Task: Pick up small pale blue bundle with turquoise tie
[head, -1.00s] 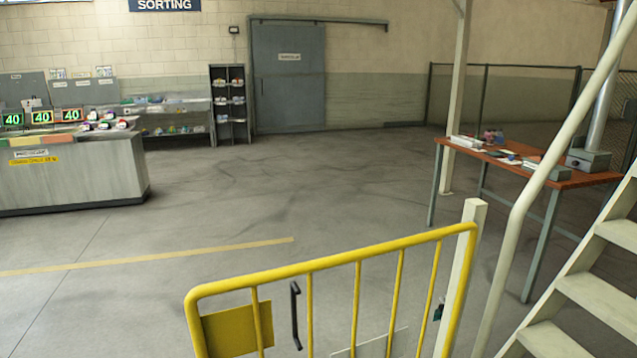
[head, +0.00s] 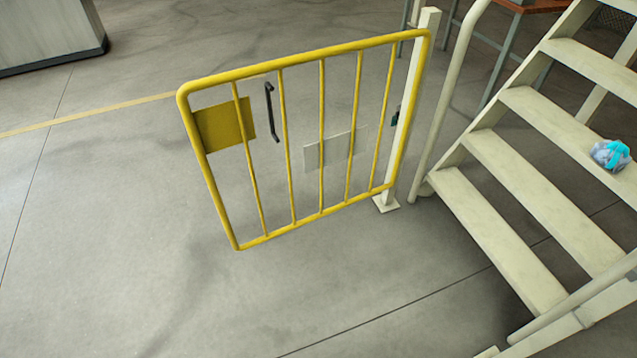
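A small pale blue bundle with a turquoise tie (head: 611,155) rests on a step of the cream staircase (head: 566,130), near the right edge of the head view. It sits on one of the treads above the lowest ones. Neither of my grippers shows in this view, so nothing of mine is seen near the bundle.
A yellow barred gate (head: 322,130) on a cream post (head: 412,110) stands left of the stairs. A cream handrail (head: 447,100) rises beside the steps. A grey counter (head: 45,35) is at the upper left. The concrete floor (head: 130,220) left of and below the gate is clear.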

